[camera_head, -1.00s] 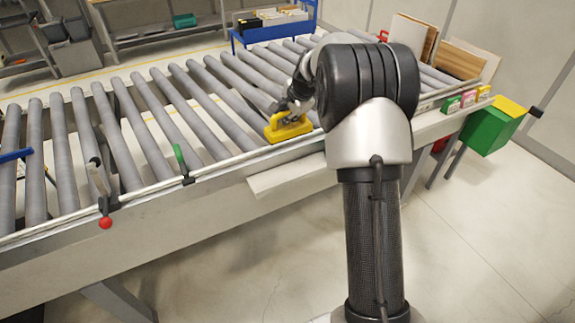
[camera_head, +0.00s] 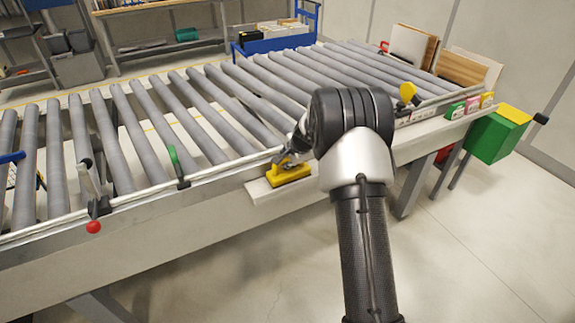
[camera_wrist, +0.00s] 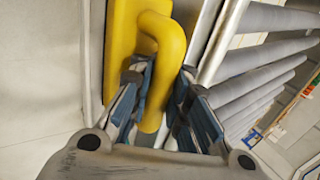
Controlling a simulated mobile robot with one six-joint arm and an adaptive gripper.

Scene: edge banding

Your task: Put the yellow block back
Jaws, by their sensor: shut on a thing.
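The yellow block (camera_head: 289,174) is a flat base with a curved handle. In the head view it is at the small white ledge (camera_head: 264,193) on the conveyor's near side; I cannot tell whether it rests on the ledge or is just above it. My gripper (camera_head: 288,160) is shut on the block's handle from above. In the wrist view the handle (camera_wrist: 166,45) runs between the blue-padded fingers (camera_wrist: 162,115), with the yellow base (camera_wrist: 121,50) beyond. The lower end of the handle is partly hidden by the fingers.
The roller conveyor (camera_head: 195,125) lies beyond the ledge, with a metal rail between. A green-handled clamp (camera_head: 176,160) and a red-knobbed clamp (camera_head: 93,226) stand on the rail to the left. Small boxes (camera_head: 472,104) and a green bin (camera_head: 490,140) are at the right.

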